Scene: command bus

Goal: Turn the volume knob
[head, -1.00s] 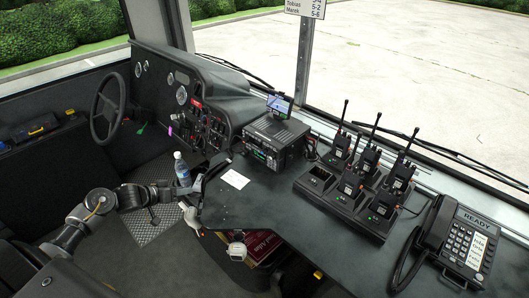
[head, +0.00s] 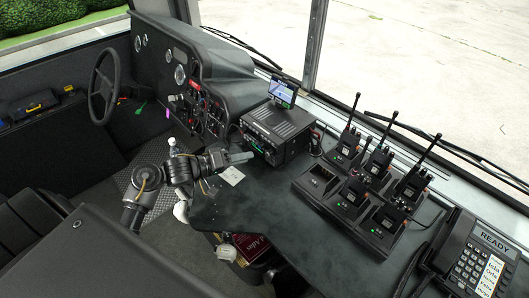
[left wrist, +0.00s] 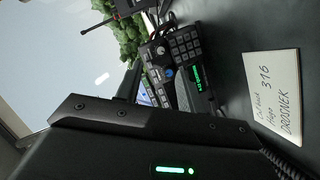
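The radio (head: 280,123) is a black box with a green-lit display, standing on the dark desk beside the dashboard. In the left wrist view its front panel (left wrist: 184,65) appears turned sideways, with a keypad, a green display and round knobs. One knob (left wrist: 168,73) has a blue face; another knob (left wrist: 160,50) is pale-faced. I cannot tell from markings which is volume. My left gripper (head: 241,157) is just in front of the radio's front, low and to its left, apart from the knobs in the wrist view. Its finger gap is unclear. My right gripper is out of view.
A handwritten card (left wrist: 274,92) lies on the desk near the radio. A small screen (head: 283,92) stands above the radio. Handheld radios in a charger (head: 345,210) and a desk phone (head: 472,255) occupy the right. A bottle (head: 172,144) is partly behind my left arm.

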